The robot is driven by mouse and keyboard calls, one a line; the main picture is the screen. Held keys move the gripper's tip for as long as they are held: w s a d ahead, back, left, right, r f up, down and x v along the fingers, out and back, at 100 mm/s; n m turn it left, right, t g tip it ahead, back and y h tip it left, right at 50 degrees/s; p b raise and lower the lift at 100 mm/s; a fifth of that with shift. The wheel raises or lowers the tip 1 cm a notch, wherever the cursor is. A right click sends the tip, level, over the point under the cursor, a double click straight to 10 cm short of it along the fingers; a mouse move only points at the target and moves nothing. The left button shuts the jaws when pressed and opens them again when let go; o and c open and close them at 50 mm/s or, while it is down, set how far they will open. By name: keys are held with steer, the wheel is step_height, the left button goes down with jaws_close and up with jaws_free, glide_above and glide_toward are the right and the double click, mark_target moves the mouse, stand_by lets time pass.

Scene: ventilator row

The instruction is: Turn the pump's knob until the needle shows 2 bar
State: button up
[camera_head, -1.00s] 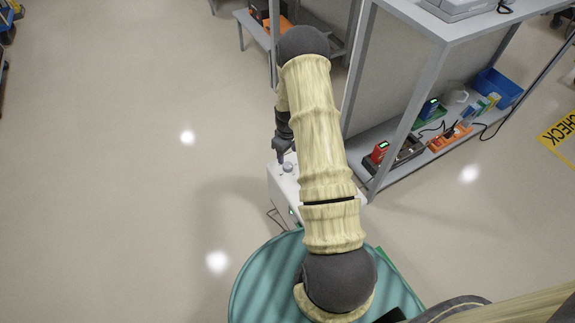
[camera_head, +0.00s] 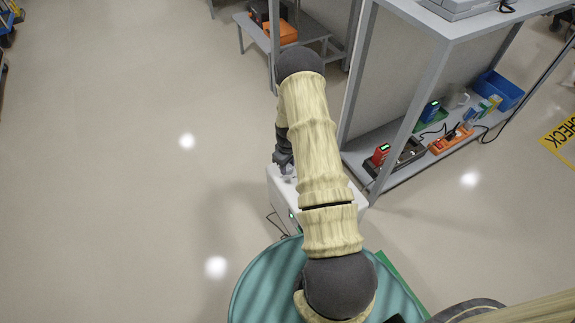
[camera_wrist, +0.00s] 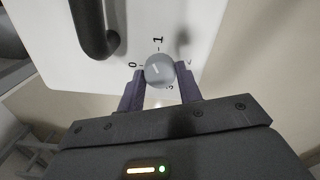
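The pump (camera_head: 279,200) is a white box beside my teal base, partly hidden by my arm. Its white top also fills much of the wrist view (camera_wrist: 60,55). The round grey knob (camera_wrist: 159,70) sits there with printed marks around it; 0 and 1 are readable, others are partly covered or blurred. A faint pale line shows on the knob; no separate needle is clear. In the head view my gripper (camera_head: 285,166) is over the pump's top.
A dark curved handle (camera_wrist: 96,28) rises from the pump's top near the knob. A grey shelf rack (camera_head: 405,160) stands close on the right, with a red device (camera_head: 380,154) and other items on its lower shelf.

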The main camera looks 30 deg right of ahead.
steer(key=shift+m, duration=0.3)
steer(key=m+p, duration=0.2)
steer(key=m, duration=0.2)
steer(key=shift+r+p, duration=0.15)
steer(key=shift+p, duration=0.25)
steer(key=m+p, duration=0.2)
steer(key=m, duration=0.3)
steer(key=shift+m, duration=0.3)
steer(key=m+p, duration=0.1)
steer(key=m, duration=0.3)
steer(key=shift+m, duration=0.3)
steer(key=m+p, duration=0.1)
steer(key=m, duration=0.4)
steer(key=o, duration=1)
